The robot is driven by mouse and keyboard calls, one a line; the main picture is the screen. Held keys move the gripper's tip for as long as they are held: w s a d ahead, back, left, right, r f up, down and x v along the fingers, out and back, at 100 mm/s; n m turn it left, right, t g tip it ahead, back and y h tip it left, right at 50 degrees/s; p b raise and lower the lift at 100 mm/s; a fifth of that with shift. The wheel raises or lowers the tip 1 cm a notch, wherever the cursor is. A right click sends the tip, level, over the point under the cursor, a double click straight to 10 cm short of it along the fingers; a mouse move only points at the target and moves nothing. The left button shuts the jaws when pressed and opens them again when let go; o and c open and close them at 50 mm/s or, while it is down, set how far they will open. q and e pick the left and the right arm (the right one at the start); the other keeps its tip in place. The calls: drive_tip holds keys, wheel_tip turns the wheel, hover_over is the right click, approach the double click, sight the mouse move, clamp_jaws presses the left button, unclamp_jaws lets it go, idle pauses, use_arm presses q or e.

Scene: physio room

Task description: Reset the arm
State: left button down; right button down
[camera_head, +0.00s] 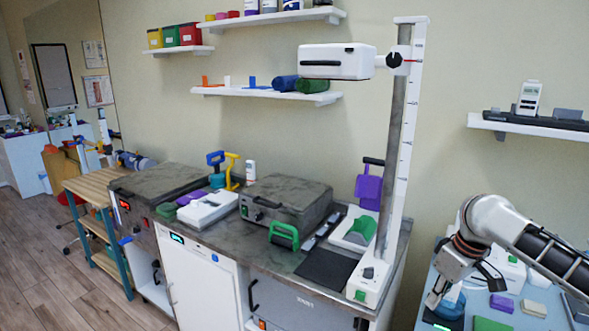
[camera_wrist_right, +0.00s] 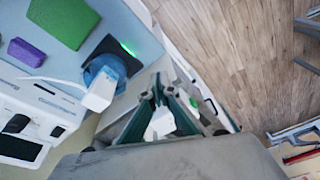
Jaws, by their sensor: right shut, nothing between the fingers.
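My right arm (camera_head: 520,238) comes in from the right edge, bent at the wrist, in the head view. My right gripper (camera_head: 436,298) points downward over the front left part of the blue-grey table at the lower right. In the right wrist view its dark fingers (camera_wrist_right: 160,88) are together with nothing held. A blue rounded thing with a white handle (camera_wrist_right: 102,80) lies just left of the fingers, apart from them as far as I can tell. My left arm and gripper do not show.
A tall stand with a scale (camera_head: 405,150) carries a white head (camera_head: 337,62) on the cluttered counter (camera_head: 310,268). On the table are a purple block (camera_head: 502,303), a green pad (camera_head: 490,324) and a white device (camera_wrist_right: 30,115). Wooden floor (camera_wrist_right: 235,60) lies open beyond the table edge.

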drive_tip(key=s+a+f+t+y, duration=0.2)
drive_tip(key=s+a+f, duration=0.2)
drive_tip(key=a+f, duration=0.6)
drive_tip(key=s+a+f+t+y, duration=0.2)
drive_tip(key=s+a+f, duration=0.2)
drive_tip(key=a+f, duration=0.6)
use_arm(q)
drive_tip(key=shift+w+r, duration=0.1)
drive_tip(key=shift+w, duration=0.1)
use_arm(e)
drive_tip(key=s+d+f+t+h, duration=0.1)
drive_tip(key=s+d+f, duration=0.2)
drive_tip(key=s, duration=0.3)
drive_tip(key=s+d+f+m+t+h, duration=0.1)
drive_tip(key=s+d+f+t, duration=0.1)
drive_tip(key=s, duration=0.4)
drive_tip(key=s+d+f+m+t+h, duration=0.1)
drive_tip(key=s+d+f, duration=0.3)
drive_tip(key=s+f, duration=0.1)
drive_tip(key=shift+s+d+t+h, duration=0.25)
drive_tip(key=shift+s+t+h, duration=0.05)
drive_tip(key=shift+s, duration=0.2)
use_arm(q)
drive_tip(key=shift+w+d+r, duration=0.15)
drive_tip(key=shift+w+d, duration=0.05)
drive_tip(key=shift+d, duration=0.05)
